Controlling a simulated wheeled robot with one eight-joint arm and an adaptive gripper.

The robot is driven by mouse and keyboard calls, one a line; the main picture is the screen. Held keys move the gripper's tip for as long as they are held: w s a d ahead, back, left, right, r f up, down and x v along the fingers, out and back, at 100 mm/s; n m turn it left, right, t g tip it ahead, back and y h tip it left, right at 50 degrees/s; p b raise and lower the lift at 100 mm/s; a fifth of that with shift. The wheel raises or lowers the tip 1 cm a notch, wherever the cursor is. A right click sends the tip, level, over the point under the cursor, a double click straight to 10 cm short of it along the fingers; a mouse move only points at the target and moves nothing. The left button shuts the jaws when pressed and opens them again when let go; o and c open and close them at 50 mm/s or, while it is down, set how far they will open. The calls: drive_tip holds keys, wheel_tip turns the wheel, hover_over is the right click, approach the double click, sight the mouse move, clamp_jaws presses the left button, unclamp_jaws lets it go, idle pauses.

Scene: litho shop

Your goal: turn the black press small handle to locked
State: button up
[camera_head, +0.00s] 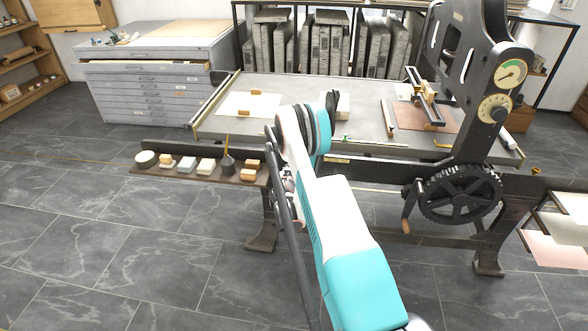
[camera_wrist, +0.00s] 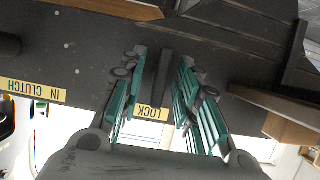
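The black small handle (camera_wrist: 164,75) is a short dark bar in the wrist view, near a yellow LOCK label (camera_wrist: 151,112) that reads upside down. My gripper (camera_wrist: 162,57) has its teal fingers on either side of the handle, with a visible gap on each side, so it looks open around it. A second yellow label, IN CLUTCH (camera_wrist: 32,91), is to the left on the same dark press side. In the head view the black press (camera_head: 478,125) stands behind my arm; my arm hides the small handle and most of my gripper there.
A dark shelf (camera_head: 143,171) with small blocks and a cup projects left of my arm. The spoked gear wheel (camera_head: 460,195) and a wooden-ended crank (camera_head: 407,222) are to the right. A grey drawer cabinet (camera_head: 150,100) stands back left. The tiled floor in front is clear.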

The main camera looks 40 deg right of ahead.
drive_tip(key=shift+c, duration=0.2)
clamp_jaws()
drive_tip(key=n+g+h, duration=0.1)
drive_tip(key=n, duration=0.1)
drive_tip(key=n+g, duration=0.1)
drive_tip(key=n, duration=0.1)
drive_tip(key=shift+w+a+f+h, duration=0.1)
drive_tip(key=shift+w+h, duration=0.05)
drive_tip(key=shift+h, duration=0.25)
drive_tip(key=n+g+h, duration=0.1)
drive_tip(key=n+h, duration=0.1)
drive_tip(key=n, duration=0.2)
drive_tip(key=shift+a+f, duration=0.1)
drive_tip(key=shift+n+h, duration=0.3)
idle(0.5)
drive_tip(key=shift+o, duration=0.2)
unclamp_jaws()
